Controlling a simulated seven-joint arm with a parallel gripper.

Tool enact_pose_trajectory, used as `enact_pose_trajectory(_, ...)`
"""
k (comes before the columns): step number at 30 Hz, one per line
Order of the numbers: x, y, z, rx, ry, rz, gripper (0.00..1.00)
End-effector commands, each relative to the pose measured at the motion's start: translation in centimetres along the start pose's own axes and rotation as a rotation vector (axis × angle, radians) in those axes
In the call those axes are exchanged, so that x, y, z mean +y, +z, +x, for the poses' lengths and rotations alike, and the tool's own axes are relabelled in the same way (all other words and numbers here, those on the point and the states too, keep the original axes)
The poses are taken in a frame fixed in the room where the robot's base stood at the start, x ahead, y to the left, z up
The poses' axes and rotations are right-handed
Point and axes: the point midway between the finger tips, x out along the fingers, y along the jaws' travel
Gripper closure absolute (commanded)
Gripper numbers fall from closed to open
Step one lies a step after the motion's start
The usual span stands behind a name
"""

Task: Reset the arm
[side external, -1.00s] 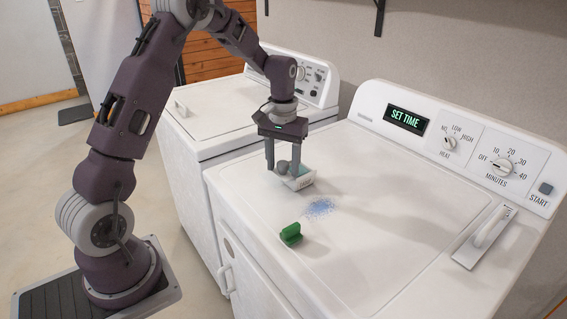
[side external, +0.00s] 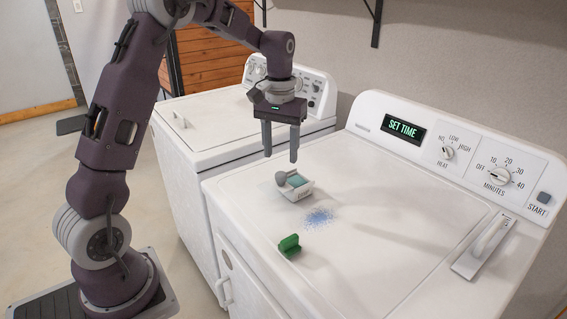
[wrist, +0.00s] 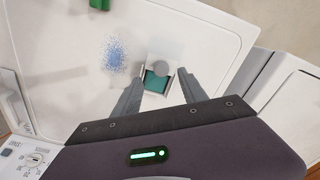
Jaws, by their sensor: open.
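My gripper (side external: 280,158) is open and empty, raised above the dryer top, with its two fingers apart and pointing down. Below it a small white box (side external: 298,195) with a teal inside and a grey round knob (side external: 281,178) sits on the dryer top. In the wrist view the box (wrist: 158,84) lies between and beyond the fingertips (wrist: 160,88), and the grey knob (wrist: 157,68) shows at its far side. Nothing is in the grip.
The white dryer (side external: 400,225) has a patch of blue specks (side external: 319,217) and a green brush-like object (side external: 289,246) on its top. A white washer (side external: 215,130) stands to the left. Control panels rise along the back.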

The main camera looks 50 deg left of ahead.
Motion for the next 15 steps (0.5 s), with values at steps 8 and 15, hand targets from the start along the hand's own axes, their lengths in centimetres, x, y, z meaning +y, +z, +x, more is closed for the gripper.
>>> enact_pose_trajectory(8, 2.6, 13.9, -10.0, 0.221, 0.061, 0.235, 0.5)
enact_pose_trajectory(15, 0.8, 27.1, -10.1, 0.421, 0.115, 0.453, 0.5)
